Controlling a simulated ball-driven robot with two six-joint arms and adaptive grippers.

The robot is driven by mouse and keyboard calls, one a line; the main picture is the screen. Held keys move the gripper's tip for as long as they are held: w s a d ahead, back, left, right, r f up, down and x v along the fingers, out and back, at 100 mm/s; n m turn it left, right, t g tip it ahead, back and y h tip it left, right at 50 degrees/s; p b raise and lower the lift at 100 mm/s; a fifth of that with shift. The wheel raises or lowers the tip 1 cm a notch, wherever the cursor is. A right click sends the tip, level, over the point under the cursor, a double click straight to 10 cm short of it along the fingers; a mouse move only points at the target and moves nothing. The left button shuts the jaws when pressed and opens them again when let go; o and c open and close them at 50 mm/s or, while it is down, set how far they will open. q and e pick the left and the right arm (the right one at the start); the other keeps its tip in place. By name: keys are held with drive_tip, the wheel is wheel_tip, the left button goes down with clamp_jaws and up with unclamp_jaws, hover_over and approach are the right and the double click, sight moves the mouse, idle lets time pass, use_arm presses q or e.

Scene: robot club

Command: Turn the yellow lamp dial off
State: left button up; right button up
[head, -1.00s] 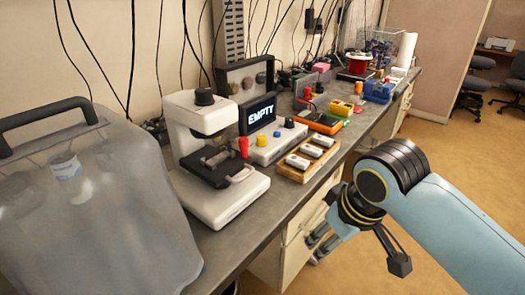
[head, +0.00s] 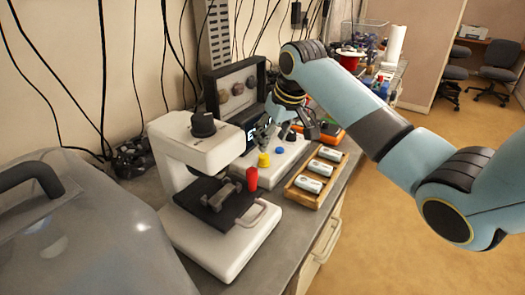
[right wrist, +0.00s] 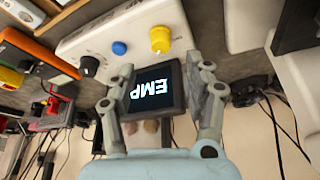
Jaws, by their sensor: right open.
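The yellow dial (head: 263,160) sits on the sloped white control box (head: 268,178), at the end nearest the microscope. It also shows in the right wrist view (right wrist: 160,39), where I cannot tell its setting. A dark display (head: 241,126) stands behind the box, partly hidden by my gripper; in the right wrist view (right wrist: 158,88) it reads "EMP", upside down. My right gripper (head: 272,138) is over the box, just behind and above the yellow dial. Its fingers are apart with nothing between them, and the dial lies beyond the fingertips. My left gripper is not in view.
A blue knob (head: 281,154) and a black knob (right wrist: 89,66) sit along the same box. A white microscope (head: 235,235) with a red knob (head: 252,179) stands to the left. A wooden tray (head: 300,197) of white pieces lies in front.

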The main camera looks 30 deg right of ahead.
sight(264, 156)
drive_tip(key=x, duration=0.4)
drive_tip(key=shift+a, duration=0.1)
drive_tip(key=x, duration=0.4)
drive_tip(key=shift+w+r, duration=0.1)
drive_tip(key=c, duration=0.9)
drive_tip(key=shift+c, duration=0.8)
clamp_jaws()
